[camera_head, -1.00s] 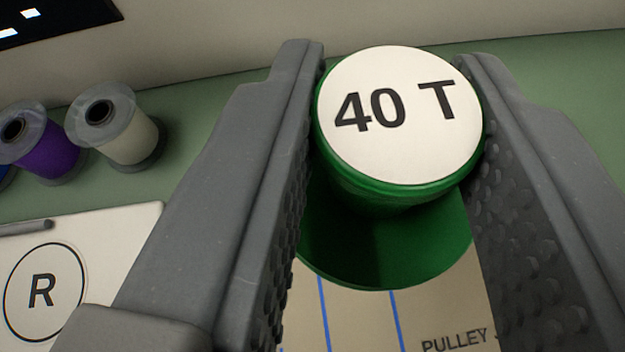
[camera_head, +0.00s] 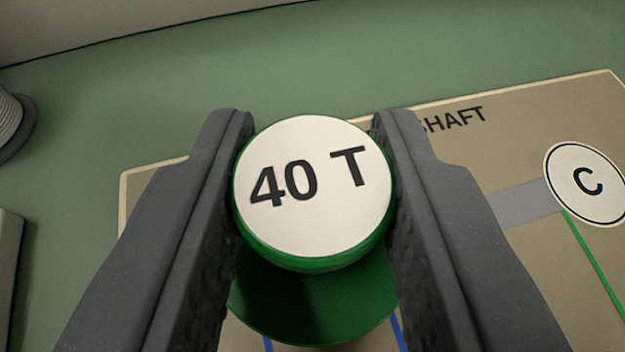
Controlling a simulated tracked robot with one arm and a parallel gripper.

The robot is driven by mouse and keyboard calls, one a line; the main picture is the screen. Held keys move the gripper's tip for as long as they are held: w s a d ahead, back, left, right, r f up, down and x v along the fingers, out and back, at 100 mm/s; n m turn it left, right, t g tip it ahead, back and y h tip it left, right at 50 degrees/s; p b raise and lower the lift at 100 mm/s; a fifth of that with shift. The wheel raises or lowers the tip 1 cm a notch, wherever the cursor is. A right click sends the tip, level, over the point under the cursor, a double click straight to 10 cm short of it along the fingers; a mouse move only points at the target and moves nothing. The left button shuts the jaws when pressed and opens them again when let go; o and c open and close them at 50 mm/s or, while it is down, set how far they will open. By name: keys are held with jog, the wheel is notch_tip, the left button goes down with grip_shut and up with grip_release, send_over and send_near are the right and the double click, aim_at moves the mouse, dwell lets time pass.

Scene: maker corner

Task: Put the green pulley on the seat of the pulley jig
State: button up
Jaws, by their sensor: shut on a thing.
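The green pulley (camera_head: 312,262) has a white top marked "40 T" and a wider green flange below. My gripper (camera_head: 313,190) is shut on it, with one grey finger on each side. The pulley is over a tan board (camera_head: 530,130) with blue lines under it. I cannot tell its height above the board. The seat of the pulley jig is not visible; the pulley and fingers hide part of the board.
The board carries lettering ending in "HAFT", a white disc marked "C" (camera_head: 588,183), a grey band and a green line. A grey ribbed spool (camera_head: 10,122) is at the left edge. The green tabletop (camera_head: 300,70) behind the board is clear.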

jog(key=shift+s+f, duration=0.15)
jog(key=shift+f, duration=0.3)
